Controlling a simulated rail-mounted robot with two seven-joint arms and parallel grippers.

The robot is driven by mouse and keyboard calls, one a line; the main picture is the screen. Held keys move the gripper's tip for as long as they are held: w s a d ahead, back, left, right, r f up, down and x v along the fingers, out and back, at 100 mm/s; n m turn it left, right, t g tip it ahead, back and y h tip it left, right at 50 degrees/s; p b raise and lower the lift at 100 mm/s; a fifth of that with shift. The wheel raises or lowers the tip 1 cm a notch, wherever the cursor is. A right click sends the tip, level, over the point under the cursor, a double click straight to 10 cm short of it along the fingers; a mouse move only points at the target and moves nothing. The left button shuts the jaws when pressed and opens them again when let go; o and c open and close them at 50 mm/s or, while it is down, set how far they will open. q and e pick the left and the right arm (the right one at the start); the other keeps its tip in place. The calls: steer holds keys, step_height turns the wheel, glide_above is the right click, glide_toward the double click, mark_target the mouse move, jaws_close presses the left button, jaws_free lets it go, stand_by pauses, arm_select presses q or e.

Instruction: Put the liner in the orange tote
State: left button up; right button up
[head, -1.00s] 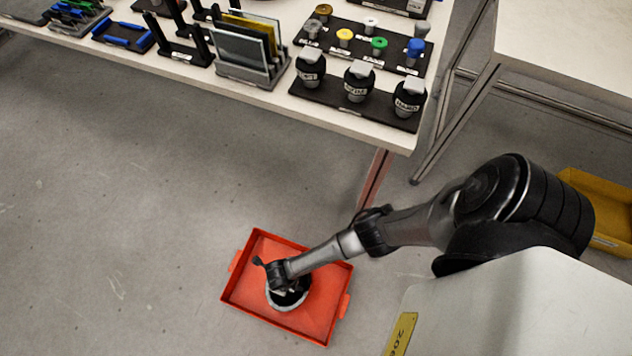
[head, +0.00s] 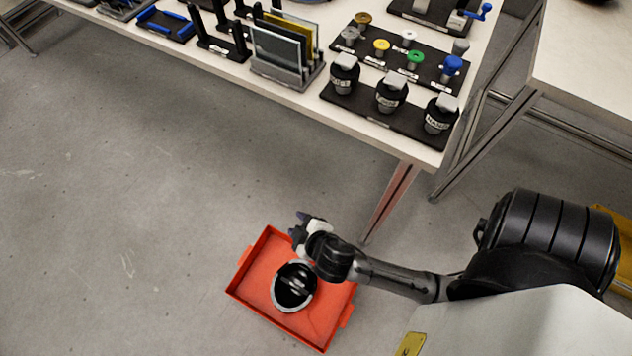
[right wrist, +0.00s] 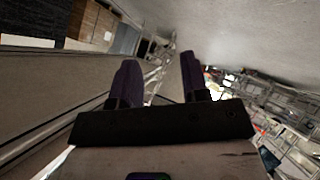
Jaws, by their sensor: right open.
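The orange tote (head: 262,262) stands on the floor in the lower middle of the head view. The liner (head: 277,297), a round shell with a pale rim and a dark inside, sits in the tote near its middle. My right gripper (head: 302,222) is above the tote's far edge, apart from the liner. In the right wrist view its two dark fingers (right wrist: 157,78) are spread with nothing between them. My left gripper is in neither view.
A white table (head: 330,120) across the back holds racks, several capped black jars (head: 391,95) and coloured knobs (head: 415,56). Its leg (head: 391,200) comes down just behind the tote. A yellow bin (head: 622,225) is partly visible at the right edge. The floor on the left is clear.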

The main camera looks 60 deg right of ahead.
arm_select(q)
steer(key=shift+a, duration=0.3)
arm_select(e)
steer(key=s+d+r+m+g+y, duration=0.1)
steer(key=s+g+y, duration=0.2)
steer(key=s+g, duration=0.4)
steer(key=s, duration=0.6)
steer(key=shift+r+m, duration=0.3)
steer(key=shift+m, duration=0.1)
arm_select(q)
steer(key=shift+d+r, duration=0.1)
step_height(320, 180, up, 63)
steer(key=p, duration=6.3)
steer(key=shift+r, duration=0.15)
arm_select(e)
step_height(320, 180, up, 63)
steer(key=shift+r, duration=0.2)
